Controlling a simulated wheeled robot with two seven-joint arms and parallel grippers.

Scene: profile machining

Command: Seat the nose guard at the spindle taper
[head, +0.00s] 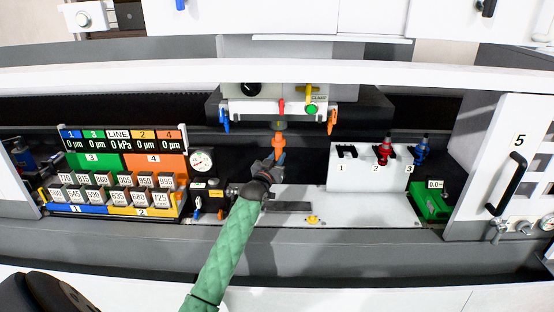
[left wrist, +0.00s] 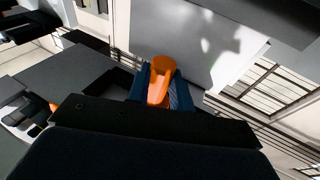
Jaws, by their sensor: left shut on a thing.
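The orange nose guard (head: 278,142) is in my left gripper (head: 272,162), just under the spindle taper (head: 279,124) at the middle of the head view. It looks roughly upright and in line with the taper. At this size I cannot tell whether it touches the taper or a small gap is left. In the left wrist view the orange guard (left wrist: 161,72) stands between the blue fingers of the left gripper (left wrist: 158,92), which are shut on it. The taper does not show clearly there. My right gripper is not in view.
The spindle housing carries a green button (head: 312,109), a blue lever (head: 225,121) and an orange lever (head: 332,121) on either side. A white rack (head: 355,172) with numbered slots holds red and blue tools at right. A gauge (head: 202,161) and number blocks stand at left.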

